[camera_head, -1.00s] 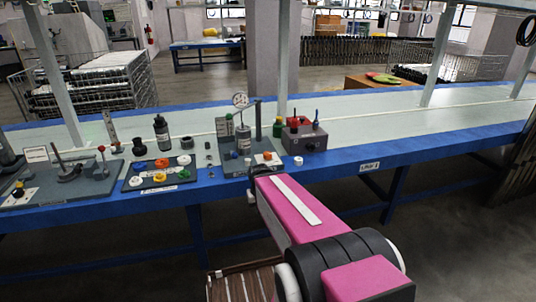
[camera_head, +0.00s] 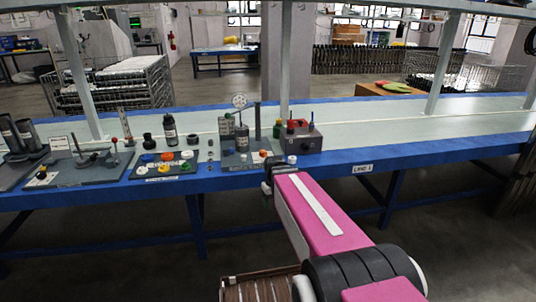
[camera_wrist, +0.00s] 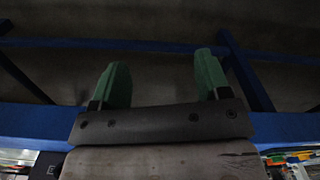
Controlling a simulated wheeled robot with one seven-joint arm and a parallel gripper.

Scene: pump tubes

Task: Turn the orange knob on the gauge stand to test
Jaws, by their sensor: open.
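The gauge stand (camera_head: 228,160) is on the bench near its front edge, in the middle of the head view, with a round dial (camera_head: 239,101) on top and a dark post. A small orange spot, likely the orange knob (camera_head: 263,153), shows at the right of its base; its setting is too small to read. My gripper (camera_wrist: 160,75) is open and empty in the wrist view, its two green fingers wide apart over the floor and blue bench frame. In the head view my arm's dark end is just in front of the stand, at the bench's front edge; the fingers are hidden there.
A grey box (camera_head: 301,140) with a red part stands right of the stand. A tray (camera_head: 143,172) of coloured caps and a black bottle (camera_head: 170,130) are to the left. The bench (camera_head: 420,150) is clear on the right. A slatted brown crate (camera_head: 250,290) is low in front.

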